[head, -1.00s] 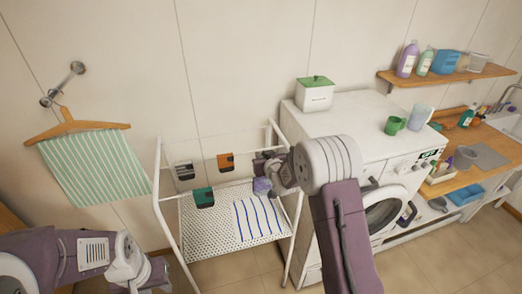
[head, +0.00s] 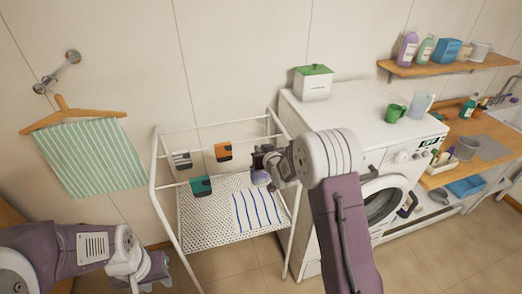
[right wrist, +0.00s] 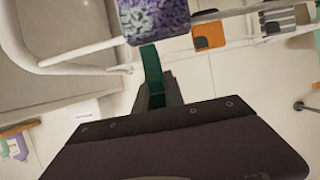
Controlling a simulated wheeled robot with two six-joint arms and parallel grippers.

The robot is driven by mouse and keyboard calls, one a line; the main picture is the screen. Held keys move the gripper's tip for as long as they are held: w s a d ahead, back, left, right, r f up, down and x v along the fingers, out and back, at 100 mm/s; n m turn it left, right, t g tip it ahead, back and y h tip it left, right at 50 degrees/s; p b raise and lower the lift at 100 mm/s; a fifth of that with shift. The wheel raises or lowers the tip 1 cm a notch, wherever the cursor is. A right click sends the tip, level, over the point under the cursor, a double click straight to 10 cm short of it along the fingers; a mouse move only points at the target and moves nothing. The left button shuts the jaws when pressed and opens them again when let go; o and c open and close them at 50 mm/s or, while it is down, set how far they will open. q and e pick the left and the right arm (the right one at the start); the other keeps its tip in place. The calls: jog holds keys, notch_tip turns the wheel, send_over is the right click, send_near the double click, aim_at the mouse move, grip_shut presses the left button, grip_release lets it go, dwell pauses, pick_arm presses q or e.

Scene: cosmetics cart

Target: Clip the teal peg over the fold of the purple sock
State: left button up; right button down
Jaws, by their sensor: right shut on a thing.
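The purple sock (head: 260,177) hangs folded over a rail of the white rack, at its right side. In the right wrist view it is a speckled purple patch (right wrist: 155,18) at the top. My right gripper (head: 265,158) is beside the sock in the head view. It is shut on the teal peg (right wrist: 151,68), which points toward the sock. The peg's far end meets the sock's edge in the picture; I cannot tell whether it straddles the fold. The peg is not distinct in the head view. My left gripper (head: 153,272) is low at the left, away from the rack; its jaws are unclear.
An orange sock (head: 223,152), a striped sock (head: 181,160) and a teal sock (head: 201,187) hang on the rack's rails (head: 157,205). A striped cloth (head: 258,211) lies on its perforated shelf. The washing machine (head: 372,125) stands close at the right.

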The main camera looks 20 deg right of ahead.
notch_tip(320, 180, down, 4)
jog(key=b, duration=0.3)
jog(key=shift+w, duration=0.1)
jog(key=c, duration=1.3)
grip_release()
jog(key=shift+c, duration=0.2)
jog(key=b+v, duration=0.3)
jog(key=v, duration=0.6)
